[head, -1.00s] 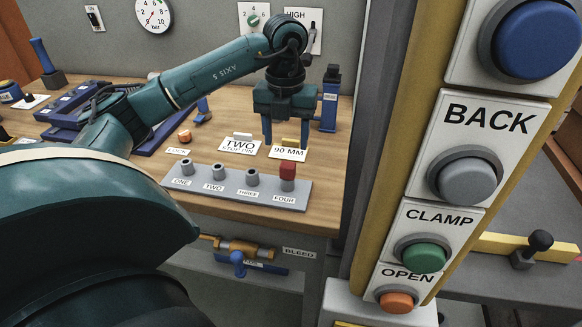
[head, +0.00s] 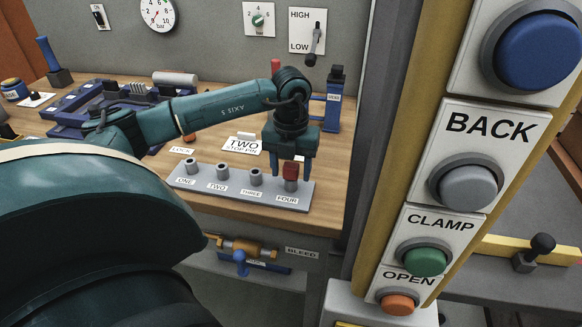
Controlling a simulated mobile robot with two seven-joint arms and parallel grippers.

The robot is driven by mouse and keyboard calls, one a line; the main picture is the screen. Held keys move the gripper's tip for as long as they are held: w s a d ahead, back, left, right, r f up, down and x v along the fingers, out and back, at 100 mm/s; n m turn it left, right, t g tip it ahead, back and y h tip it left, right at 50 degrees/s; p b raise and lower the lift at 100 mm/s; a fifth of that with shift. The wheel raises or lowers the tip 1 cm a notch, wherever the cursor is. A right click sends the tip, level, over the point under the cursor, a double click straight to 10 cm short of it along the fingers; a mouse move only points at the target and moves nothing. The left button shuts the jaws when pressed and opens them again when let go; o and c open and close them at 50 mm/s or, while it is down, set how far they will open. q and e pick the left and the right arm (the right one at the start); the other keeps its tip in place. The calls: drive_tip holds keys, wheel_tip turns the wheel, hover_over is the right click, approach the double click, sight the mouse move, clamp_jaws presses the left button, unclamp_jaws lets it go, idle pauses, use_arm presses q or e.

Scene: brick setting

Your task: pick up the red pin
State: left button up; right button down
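The red pin (head: 291,171) stands upright in the socket marked FOUR, at the right end of a grey holder (head: 236,190) on the wooden bench. The sockets ONE, TWO and THREE look empty. My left gripper (head: 292,172) points down right at the pin, with one finger to each side of the red top. The fingers look open, with no clear contact on the pin. My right gripper is not in view.
A button post with a BACK button (head: 468,188) and a green CLAMP button (head: 423,262) stands close on the right. A brass valve with a blue handle (head: 239,260) is below the bench edge.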

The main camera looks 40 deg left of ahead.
use_arm(q)
drive_tip(key=c, duration=1)
drive_tip(key=shift+o, duration=0.2)
